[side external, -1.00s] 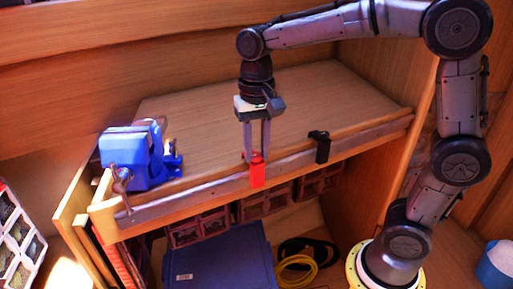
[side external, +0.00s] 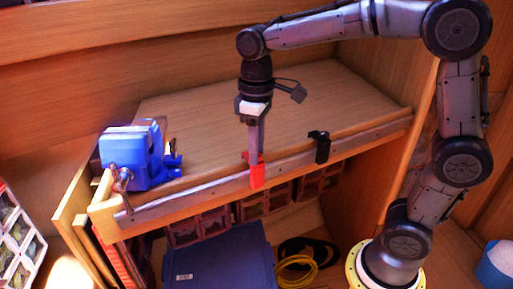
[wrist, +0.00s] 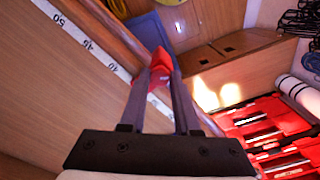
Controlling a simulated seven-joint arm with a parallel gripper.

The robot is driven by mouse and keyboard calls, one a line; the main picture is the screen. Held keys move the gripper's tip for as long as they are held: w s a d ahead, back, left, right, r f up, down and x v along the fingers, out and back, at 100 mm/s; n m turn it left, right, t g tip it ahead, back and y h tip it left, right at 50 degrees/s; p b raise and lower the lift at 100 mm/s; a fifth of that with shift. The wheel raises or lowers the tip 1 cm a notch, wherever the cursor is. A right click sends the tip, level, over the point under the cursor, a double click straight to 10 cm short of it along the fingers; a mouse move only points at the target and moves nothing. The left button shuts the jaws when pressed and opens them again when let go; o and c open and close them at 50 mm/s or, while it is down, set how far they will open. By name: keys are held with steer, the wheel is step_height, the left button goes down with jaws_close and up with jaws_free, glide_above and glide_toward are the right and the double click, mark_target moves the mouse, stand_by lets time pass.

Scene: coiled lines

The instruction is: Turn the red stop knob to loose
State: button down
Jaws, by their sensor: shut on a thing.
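The red stop (side external: 257,181) sits on the metal rail (side external: 205,191) along the front edge of the wooden bench. My gripper (side external: 254,154) points down from above and is shut on the red knob at the top of the stop. In the side view the fingers show nearly edge-on and overlap. In the wrist view the red knob (wrist: 161,62) shows at and just beyond the fingertips (wrist: 161,78). The fingers hide part of it, and no loose or tight marking can be read.
A black stop (side external: 321,147) sits on the rail to the right. A blue vise (side external: 133,160) stands at the bench's left end. The bench top (side external: 320,100) behind is clear. A blue case (side external: 222,262) and a yellow coil (side external: 297,270) lie below. The rail carries a numbered scale (wrist: 85,43).

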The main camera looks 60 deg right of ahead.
steer(key=n, duration=0.6)
stand_by(0.6)
steer(key=c, duration=0.6)
jaws_free()
step_height(320, 180, up, 14)
steer(key=shift+f, duration=0.1)
stand_by(0.3)
